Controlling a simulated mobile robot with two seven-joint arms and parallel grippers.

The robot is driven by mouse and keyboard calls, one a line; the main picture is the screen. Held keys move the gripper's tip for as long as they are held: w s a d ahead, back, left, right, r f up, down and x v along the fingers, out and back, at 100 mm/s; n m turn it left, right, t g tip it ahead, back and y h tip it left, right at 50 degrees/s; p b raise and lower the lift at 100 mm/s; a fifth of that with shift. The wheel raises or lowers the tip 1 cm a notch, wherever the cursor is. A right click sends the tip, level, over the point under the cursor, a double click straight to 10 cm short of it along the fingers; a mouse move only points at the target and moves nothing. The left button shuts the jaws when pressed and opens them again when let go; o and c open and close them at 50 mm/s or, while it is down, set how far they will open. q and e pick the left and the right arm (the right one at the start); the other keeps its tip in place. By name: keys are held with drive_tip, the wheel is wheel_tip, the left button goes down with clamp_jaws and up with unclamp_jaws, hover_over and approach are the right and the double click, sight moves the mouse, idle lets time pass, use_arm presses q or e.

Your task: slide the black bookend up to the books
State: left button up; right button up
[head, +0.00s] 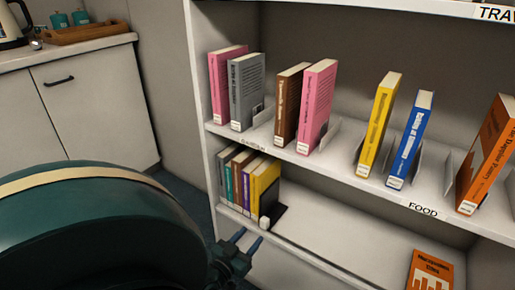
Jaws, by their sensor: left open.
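The black bookend (279,212) is on the lower shelf, just right of a row of several books that ends in a yellow book (265,180). My left gripper (246,240) is in front of the lower shelf's edge, below and in front of the bookend. Its two blue fingers are apart, with nothing seen between them. My right gripper is not in view.
Several books and pale bookends stand on the upper shelf (336,171), above the lower row. An orange book (431,270) is at the lower shelf's right; the shelf between is bare. A white cabinet (97,115) with a tray (88,34) and kettle stands at left.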

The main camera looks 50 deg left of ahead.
use_arm(q)
drive_tip(key=p+v, duration=0.1)
drive_tip(key=v, duration=0.5)
drive_tip(key=shift+s, duration=0.25)
